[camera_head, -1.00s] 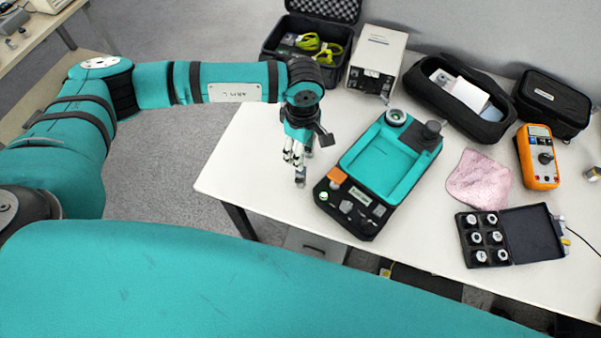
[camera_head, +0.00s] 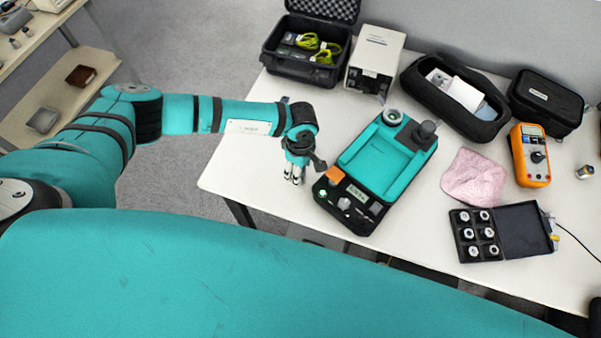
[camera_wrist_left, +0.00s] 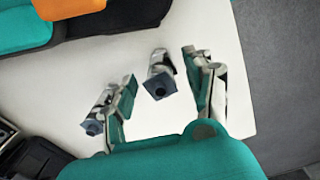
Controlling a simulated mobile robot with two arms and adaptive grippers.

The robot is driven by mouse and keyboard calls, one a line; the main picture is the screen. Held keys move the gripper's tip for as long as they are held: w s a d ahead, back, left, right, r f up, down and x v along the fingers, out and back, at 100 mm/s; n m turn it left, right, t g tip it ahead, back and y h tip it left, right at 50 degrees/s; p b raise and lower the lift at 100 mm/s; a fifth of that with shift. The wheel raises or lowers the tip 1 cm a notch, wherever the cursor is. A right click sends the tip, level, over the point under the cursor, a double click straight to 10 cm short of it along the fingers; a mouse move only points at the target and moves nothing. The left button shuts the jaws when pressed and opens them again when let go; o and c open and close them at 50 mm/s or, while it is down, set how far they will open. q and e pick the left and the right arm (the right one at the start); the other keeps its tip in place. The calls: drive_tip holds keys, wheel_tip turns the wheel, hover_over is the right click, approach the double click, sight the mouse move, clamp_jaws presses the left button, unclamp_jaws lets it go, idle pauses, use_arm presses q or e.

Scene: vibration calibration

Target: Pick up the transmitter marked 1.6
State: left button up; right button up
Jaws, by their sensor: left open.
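My left gripper (camera_head: 294,175) is over the table's left front part, just left of the teal instrument unit. In the left wrist view the gripper (camera_wrist_left: 160,105) has its fingers spread apart over the white table. A small silver piece with a dark square end (camera_wrist_left: 160,82) shows between them; I cannot tell whether it is a transmitter or part of the gripper. Several silver round pieces, which look like transmitters, sit in an open black case (camera_head: 517,231) at the right. No 1.6 marking is readable. My right gripper is not in view.
The teal unit (camera_head: 383,162) stands close right of the gripper. Behind are an open black case (camera_head: 285,69), a white box (camera_head: 375,55) and a black pouch (camera_head: 420,88). A pink cloth (camera_head: 473,178) and an orange meter (camera_head: 530,155) lie right. The table's left part (camera_head: 240,160) is clear.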

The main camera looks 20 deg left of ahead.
use_arm(q)
clamp_jaws()
drive_tip(key=shift+r, duration=0.15)
drive_tip(key=shift+w+r+b, duration=0.1)
drive_tip(key=shift+r+b, duration=0.3)
drive_tip(key=shift+r, duration=0.1)
wheel_tip(320, 180, up, 2)
drive_tip(key=shift+r+b, duration=0.15)
drive_tip(key=shift+b, duration=0.5)
drive_tip(key=s+r+b, duration=0.1)
drive_tip(key=s+r, duration=0.1)
drive_tip(key=s, duration=0.6)
drive_tip(key=s+a+r+b, duration=0.1)
drive_tip(key=s+r, duration=0.2)
drive_tip(key=s, duration=0.5)
drive_tip(key=shift+a+r, duration=0.15)
drive_tip(key=shift+r, duration=0.1)
